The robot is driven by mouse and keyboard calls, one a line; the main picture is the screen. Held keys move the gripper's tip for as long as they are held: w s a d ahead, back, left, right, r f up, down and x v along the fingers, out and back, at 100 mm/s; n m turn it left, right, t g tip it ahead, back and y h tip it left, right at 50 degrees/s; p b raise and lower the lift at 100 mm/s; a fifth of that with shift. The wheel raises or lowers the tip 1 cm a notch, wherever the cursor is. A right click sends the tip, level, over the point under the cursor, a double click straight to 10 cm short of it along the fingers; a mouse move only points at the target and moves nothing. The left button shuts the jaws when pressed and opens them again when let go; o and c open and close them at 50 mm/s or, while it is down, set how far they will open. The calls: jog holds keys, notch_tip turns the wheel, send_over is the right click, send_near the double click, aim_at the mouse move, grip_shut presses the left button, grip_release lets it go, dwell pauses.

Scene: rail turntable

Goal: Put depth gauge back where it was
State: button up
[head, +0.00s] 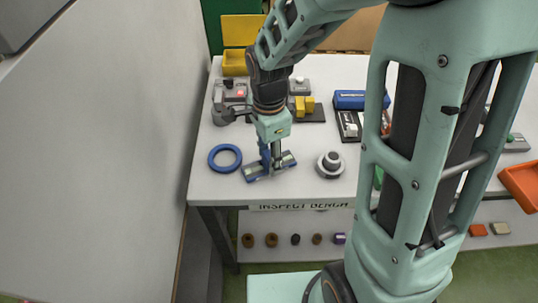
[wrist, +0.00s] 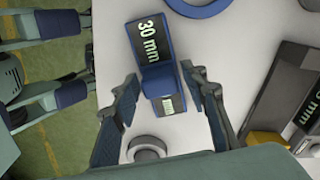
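A blue block with dark "30 mm" panels, seemingly the depth gauge (head: 255,173), lies on the white bench top near its front edge. In the wrist view the depth gauge (wrist: 152,38) shows a wide labelled part and a narrower raised part with a second label. My gripper (head: 272,160) points down at it. In the wrist view my gripper (wrist: 160,80) has its fingers apart, one on each side of the narrower part. A gap shows at the left finger; the right finger is close, and contact is unclear.
A blue ring (head: 225,157) lies left of my gripper and a grey round part (head: 330,164) stands right. Behind are a dark base with yellow blocks (head: 304,106), a grey device (head: 229,92), a blue box (head: 353,99) and a yellow bin (head: 235,63). A wall stands left.

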aim_at(269, 155)
jog(key=shift+r, duration=0.1)
notch_tip(269, 155, up, 12)
jog(key=shift+r+p, duration=0.1)
jog(key=shift+p, duration=0.4)
